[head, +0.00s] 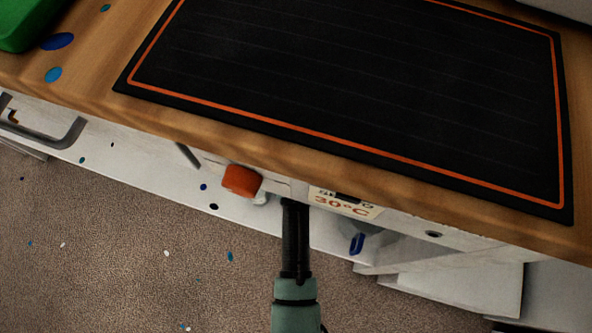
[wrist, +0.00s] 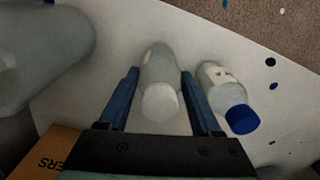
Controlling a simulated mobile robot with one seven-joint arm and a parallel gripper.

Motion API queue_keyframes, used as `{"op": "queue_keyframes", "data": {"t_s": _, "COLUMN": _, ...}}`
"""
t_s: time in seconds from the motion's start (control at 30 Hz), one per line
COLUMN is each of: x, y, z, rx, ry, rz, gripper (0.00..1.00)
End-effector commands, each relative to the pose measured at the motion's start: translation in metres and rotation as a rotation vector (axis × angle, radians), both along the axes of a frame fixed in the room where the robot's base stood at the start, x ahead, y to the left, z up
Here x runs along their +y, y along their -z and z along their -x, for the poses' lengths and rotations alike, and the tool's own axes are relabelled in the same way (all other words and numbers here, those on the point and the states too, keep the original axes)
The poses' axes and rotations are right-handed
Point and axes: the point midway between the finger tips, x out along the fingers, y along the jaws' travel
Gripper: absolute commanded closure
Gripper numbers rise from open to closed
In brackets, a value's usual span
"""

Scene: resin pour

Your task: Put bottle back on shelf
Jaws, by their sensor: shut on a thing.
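In the wrist view my gripper (wrist: 160,75) has its blue fingers on either side of a pale bottle with a white cap (wrist: 160,103) and is shut on it. The bottle is over a white shelf surface (wrist: 115,20); I cannot tell whether its base touches the shelf. A second pale bottle with a blue cap (wrist: 242,119) is just right of the right finger, apart from the held one. In the head view my gripper and the held bottle are hidden below the counter edge, where my arm reaches in.
A grey container (wrist: 40,50) is left of the gripper, and a yellow-brown box (wrist: 48,152) is at lower left. In the head view a black mat with an orange border (head: 350,90) lies on the wooden counter (head: 75,85). An orange-red block-like thing (head: 240,180) is below its edge.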

Motion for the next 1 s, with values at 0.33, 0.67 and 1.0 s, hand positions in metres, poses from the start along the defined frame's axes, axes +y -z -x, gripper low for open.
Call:
{"op": "queue_keyframes", "data": {"t_s": 0.33, "x": 0.000, "y": 0.007, "z": -0.001, "rx": -0.001, "ry": 0.000, "rz": 0.000, "gripper": 1.00}}
{"op": "queue_keyframes", "data": {"t_s": 0.67, "x": 0.000, "y": 0.009, "z": -0.001, "rx": -0.002, "ry": 0.000, "rz": 0.000, "gripper": 0.00}}
{"op": "queue_keyframes", "data": {"t_s": 1.0, "x": 0.000, "y": -0.003, "z": 0.000, "rx": -0.001, "ry": 0.000, "rz": 0.000, "gripper": 0.00}}
